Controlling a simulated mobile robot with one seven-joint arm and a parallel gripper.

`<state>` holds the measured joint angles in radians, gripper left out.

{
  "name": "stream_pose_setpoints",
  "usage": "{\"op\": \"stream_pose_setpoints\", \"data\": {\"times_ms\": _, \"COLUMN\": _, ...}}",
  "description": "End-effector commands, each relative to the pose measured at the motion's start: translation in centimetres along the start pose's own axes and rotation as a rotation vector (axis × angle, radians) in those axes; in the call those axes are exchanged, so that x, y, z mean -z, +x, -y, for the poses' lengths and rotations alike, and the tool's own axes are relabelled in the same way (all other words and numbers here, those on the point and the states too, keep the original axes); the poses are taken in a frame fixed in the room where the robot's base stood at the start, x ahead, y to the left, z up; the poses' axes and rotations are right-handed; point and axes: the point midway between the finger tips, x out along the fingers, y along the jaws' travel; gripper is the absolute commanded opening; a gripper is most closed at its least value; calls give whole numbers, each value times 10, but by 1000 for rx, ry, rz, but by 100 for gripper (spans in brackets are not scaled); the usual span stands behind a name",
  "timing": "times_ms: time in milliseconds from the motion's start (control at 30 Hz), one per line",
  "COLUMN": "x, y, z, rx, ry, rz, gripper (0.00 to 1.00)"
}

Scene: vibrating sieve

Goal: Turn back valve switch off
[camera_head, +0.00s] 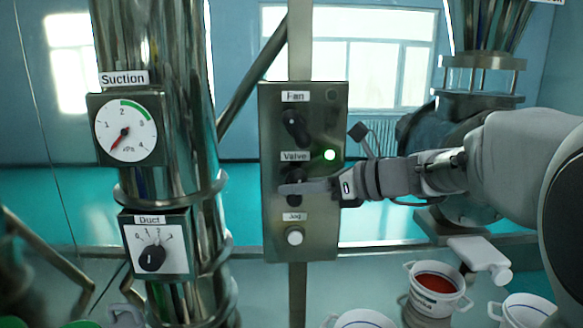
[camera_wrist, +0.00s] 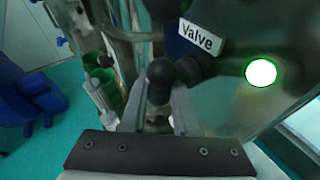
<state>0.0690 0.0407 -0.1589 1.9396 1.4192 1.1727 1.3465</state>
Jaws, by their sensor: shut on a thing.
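The black valve switch (camera_head: 293,174) sits under the "Valve" label on the grey control panel (camera_head: 270,220); my fingers partly hide it in the head view. A green lamp (camera_head: 330,155) beside it is lit, and it also glows in the wrist view (camera_wrist: 261,72). My gripper (camera_head: 292,188) reaches in from the right with its fingers at the switch. In the wrist view the fingers (camera_wrist: 158,108) are shut on the dark knob (camera_wrist: 160,76), one on each side. The exact angle of the switch is hard to tell.
The black fan knob (camera_head: 297,127) is above and the white jog button (camera_head: 294,236) below, both close to my fingers. A steel pipe with a suction gauge (camera_head: 126,128) and duct knob (camera_head: 152,258) stands left. Buckets (camera_head: 437,289) stand low at the right.

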Motion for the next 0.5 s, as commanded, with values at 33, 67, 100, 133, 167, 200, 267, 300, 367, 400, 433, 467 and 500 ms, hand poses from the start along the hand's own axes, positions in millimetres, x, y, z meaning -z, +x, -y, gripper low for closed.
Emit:
{"op": "stream_pose_setpoints", "data": {"times_ms": 33, "x": -10, "y": -3, "z": -2, "rx": 11, "ry": -23, "rz": -39, "gripper": 0}}
{"op": "stream_pose_setpoints", "data": {"times_ms": 67, "x": -10, "y": -3, "z": -2, "rx": 17, "ry": -38, "rz": -63, "gripper": 0}}
{"op": "stream_pose_setpoints", "data": {"times_ms": 100, "x": -10, "y": -2, "z": -2, "rx": 26, "ry": -57, "rz": -95, "gripper": 0}}
{"op": "stream_pose_setpoints", "data": {"times_ms": 133, "x": -10, "y": -2, "z": -2, "rx": 33, "ry": -72, "rz": -119, "gripper": 0}}
{"op": "stream_pose_setpoints", "data": {"times_ms": 167, "x": -10, "y": -2, "z": -2, "rx": 39, "ry": -86, "rz": -142, "gripper": 0}}
{"op": "stream_pose_setpoints", "data": {"times_ms": 200, "x": -10, "y": -2, "z": -2, "rx": 48, "ry": -105, "rz": -174, "gripper": 0}}
{"op": "stream_pose_setpoints", "data": {"times_ms": 267, "x": -9, "y": -2, "z": -2, "rx": 62, "ry": -135, "rz": -221, "gripper": 0}}
{"op": "stream_pose_setpoints", "data": {"times_ms": 300, "x": -9, "y": -1, "z": -2, "rx": 71, "ry": -154, "rz": -252, "gripper": 0}}
{"op": "stream_pose_setpoints", "data": {"times_ms": 367, "x": -8, "y": -1, "z": -2, "rx": 84, "ry": -181, "rz": -297, "gripper": 0}}
{"op": "stream_pose_setpoints", "data": {"times_ms": 400, "x": -7, "y": 0, "z": -2, "rx": 92, "ry": -200, "rz": -326, "gripper": 0}}
{"op": "stream_pose_setpoints", "data": {"times_ms": 433, "x": -7, "y": 0, "z": -2, "rx": 100, "ry": -214, "rz": -347, "gripper": 0}}
{"op": "stream_pose_setpoints", "data": {"times_ms": 467, "x": -6, "y": 0, "z": -2, "rx": 105, "ry": -225, "rz": -367, "gripper": 0}}
{"op": "stream_pose_setpoints", "data": {"times_ms": 500, "x": -5, "y": 0, "z": -2, "rx": 114, "ry": -241, "rz": -392, "gripper": 0}}
